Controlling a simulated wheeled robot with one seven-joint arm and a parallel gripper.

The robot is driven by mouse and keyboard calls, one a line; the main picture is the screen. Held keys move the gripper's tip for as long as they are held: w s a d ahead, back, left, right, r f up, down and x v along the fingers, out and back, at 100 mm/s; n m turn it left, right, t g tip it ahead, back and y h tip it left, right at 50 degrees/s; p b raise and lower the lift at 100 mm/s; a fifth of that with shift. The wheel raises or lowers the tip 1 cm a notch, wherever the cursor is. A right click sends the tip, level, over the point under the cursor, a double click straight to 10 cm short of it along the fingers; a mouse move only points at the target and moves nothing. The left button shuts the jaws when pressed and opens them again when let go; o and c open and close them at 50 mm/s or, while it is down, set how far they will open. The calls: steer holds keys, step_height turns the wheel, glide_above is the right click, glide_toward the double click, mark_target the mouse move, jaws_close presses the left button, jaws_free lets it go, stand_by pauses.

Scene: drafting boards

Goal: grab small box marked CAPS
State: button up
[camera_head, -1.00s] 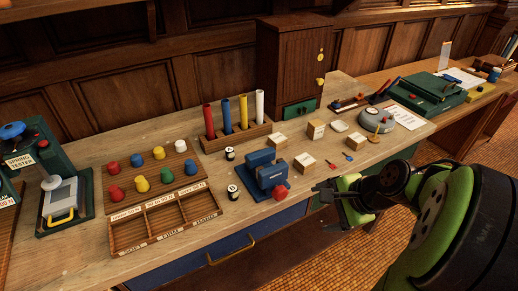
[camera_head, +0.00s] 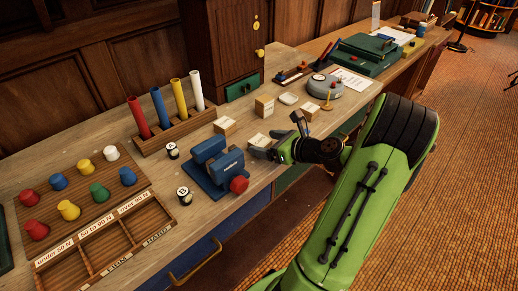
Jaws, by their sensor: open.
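My gripper (camera_head: 281,138) is open, reaching in from the right at the bench's front edge. One finger lies in front of the front box and hides its lower part; the other is raised to its right. I cannot tell whether a finger touches the box. Nothing shows held in the jaws.
A blue vise (camera_head: 217,168) with a red knob stands just left of the front box. A rack with coloured tubes (camera_head: 178,131) and a wooden cabinet (camera_head: 222,40) are behind. A round grey device (camera_head: 325,86) and a thin yellow stand (camera_head: 328,101) are to the right.

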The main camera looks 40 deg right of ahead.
mark_target(255, 141)
steer(key=b+x, duration=0.2)
steer(key=x, duration=0.3)
steer(key=shift+a+f, duration=0.1)
steer(key=shift+a, duration=0.05)
